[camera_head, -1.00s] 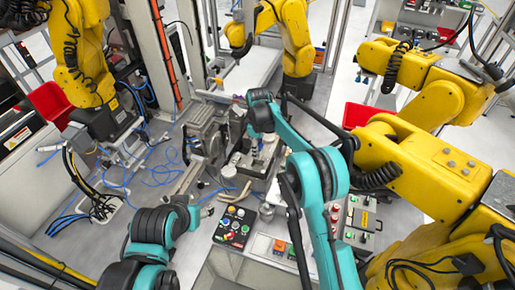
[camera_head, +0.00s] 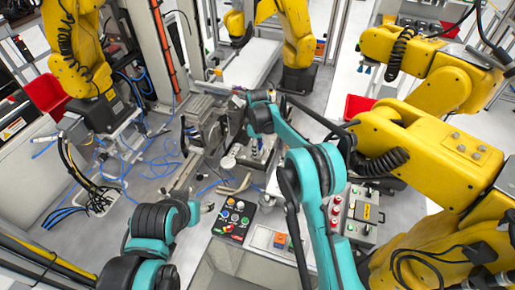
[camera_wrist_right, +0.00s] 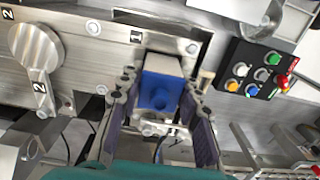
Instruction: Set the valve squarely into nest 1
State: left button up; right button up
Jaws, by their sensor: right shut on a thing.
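In the right wrist view, a blue block with a silver top, which I take for the valve (camera_wrist_right: 160,90), sits between the two fingers of my right gripper (camera_wrist_right: 158,100). The gripper is shut on it. The metal plate marked 1 (camera_wrist_right: 136,38) lies right behind the block, and the block covers most of nest 1. I cannot tell whether the valve touches the nest. In the head view my right gripper (camera_head: 257,150) points down at the fixture, and the valve is too small there to make out. My left arm ends low at the left; its gripper (camera_head: 206,208) is unclear.
A round metal part with a handle (camera_wrist_right: 37,52) sits by the 2 labels. A button panel (camera_wrist_right: 262,68) is at the right of the nest; it also shows in the head view (camera_head: 235,218). Yellow arms (camera_head: 430,140) stand right. Blue cables (camera_head: 150,165) lie left.

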jog(key=o, duration=1.3)
notch_tip(320, 180, up, 12)
